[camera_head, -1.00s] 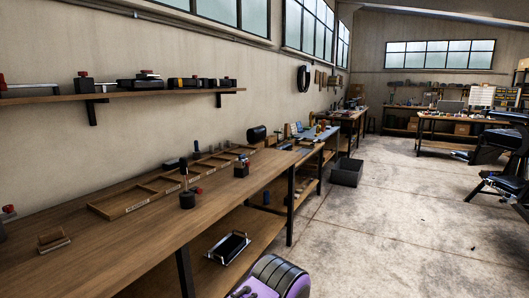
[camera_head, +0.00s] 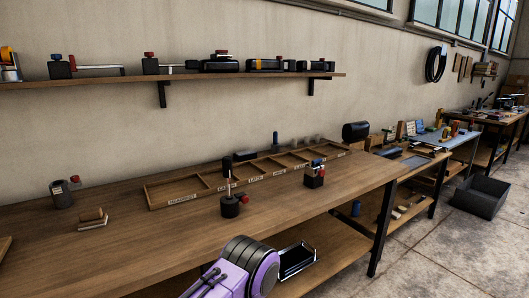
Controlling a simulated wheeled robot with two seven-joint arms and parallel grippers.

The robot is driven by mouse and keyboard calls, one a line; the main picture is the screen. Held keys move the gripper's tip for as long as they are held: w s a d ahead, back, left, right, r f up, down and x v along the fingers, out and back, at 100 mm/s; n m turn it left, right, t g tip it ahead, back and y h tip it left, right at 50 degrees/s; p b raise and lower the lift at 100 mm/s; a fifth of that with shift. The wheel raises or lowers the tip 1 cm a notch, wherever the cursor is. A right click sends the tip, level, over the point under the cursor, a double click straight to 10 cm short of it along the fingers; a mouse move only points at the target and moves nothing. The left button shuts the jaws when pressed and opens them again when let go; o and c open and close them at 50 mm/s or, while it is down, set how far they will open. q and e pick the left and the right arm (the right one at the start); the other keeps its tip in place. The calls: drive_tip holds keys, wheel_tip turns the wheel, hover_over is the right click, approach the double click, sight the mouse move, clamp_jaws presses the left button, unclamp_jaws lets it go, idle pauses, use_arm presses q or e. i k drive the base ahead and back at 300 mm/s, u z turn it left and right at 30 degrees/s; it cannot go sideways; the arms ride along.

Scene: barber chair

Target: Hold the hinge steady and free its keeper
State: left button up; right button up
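I cannot make out which object is the hinge or its keeper at this distance. On the wooden bench (camera_head: 330,203) stand small fixtures. At the left is a dark upright cylinder with a red knob (camera_head: 62,194). Neither gripper is in view. A purple and dark grey part of my own body shows at the bottom, in front of the bench.
A shallow wooden divided tray (camera_head: 172,200) lies along the bench's back. A wall shelf (camera_head: 120,78) holds dark tools. A black tray (camera_head: 297,259) lies on the lower shelf. A dark bin (camera_head: 481,198) stands on the floor.

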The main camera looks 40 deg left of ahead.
sight(313, 162)
drive_tip(key=u, duration=0.4)
drive_tip(key=i, duration=0.55)
drive_tip(key=u, duration=0.35)
drive_tip(key=k, duration=0.5)
drive_tip(key=z, duration=0.65)
drive_tip(key=i, duration=1)
drive_tip(key=u, duration=0.4)
